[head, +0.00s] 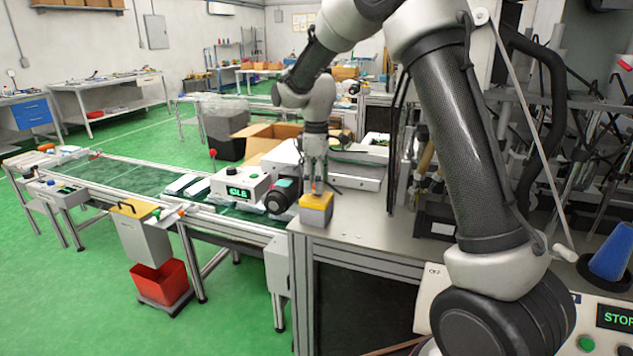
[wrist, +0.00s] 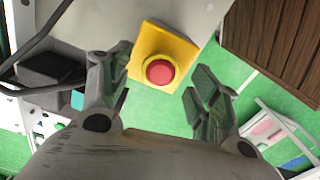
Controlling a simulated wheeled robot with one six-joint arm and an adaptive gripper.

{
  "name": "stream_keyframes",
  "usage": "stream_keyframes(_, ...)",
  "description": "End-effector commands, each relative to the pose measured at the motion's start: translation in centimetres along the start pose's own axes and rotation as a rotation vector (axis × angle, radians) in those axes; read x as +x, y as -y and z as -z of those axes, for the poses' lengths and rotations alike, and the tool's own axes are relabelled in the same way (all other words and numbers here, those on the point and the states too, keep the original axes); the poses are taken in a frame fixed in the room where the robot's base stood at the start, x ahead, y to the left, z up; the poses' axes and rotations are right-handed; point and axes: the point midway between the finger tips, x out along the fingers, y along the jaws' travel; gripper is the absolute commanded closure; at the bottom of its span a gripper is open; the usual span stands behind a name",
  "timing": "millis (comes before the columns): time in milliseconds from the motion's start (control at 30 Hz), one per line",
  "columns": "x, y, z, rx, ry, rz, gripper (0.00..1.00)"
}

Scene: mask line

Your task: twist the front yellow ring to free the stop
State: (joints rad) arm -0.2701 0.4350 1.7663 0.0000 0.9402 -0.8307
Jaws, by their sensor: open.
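The stop is a red mushroom button (wrist: 160,72) on a yellow box (wrist: 178,47), seen in the wrist view just ahead of my gripper. In the wrist view my open gripper (wrist: 162,92) has one finger to the left and one to the right of the red button, with nothing held. In the head view the yellow-topped grey box (head: 316,209) sits at the table's near left corner, with my gripper (head: 318,190) directly above it. The red button is hidden in the head view, and I cannot tell whether the fingers touch the box.
A black cylindrical part (head: 281,196) and a control box with a green display (head: 240,186) stand just left of the yellow box. A conveyor (head: 120,175) runs away to the left. The table top (head: 370,232) right of the box is clear.

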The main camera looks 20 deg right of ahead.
Motion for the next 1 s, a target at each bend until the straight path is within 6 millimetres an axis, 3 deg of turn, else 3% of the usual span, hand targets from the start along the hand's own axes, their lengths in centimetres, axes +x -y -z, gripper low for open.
stream_keyframes(300,0.49,0.02,-0.02,0.001,0.000,0.000,0.38)
stream_keyframes(567,0.47,0.01,-0.01,0.001,0.000,0.000,0.84)
stream_keyframes(1000,0.45,0.00,-0.01,0.078,0.000,0.000,0.85)
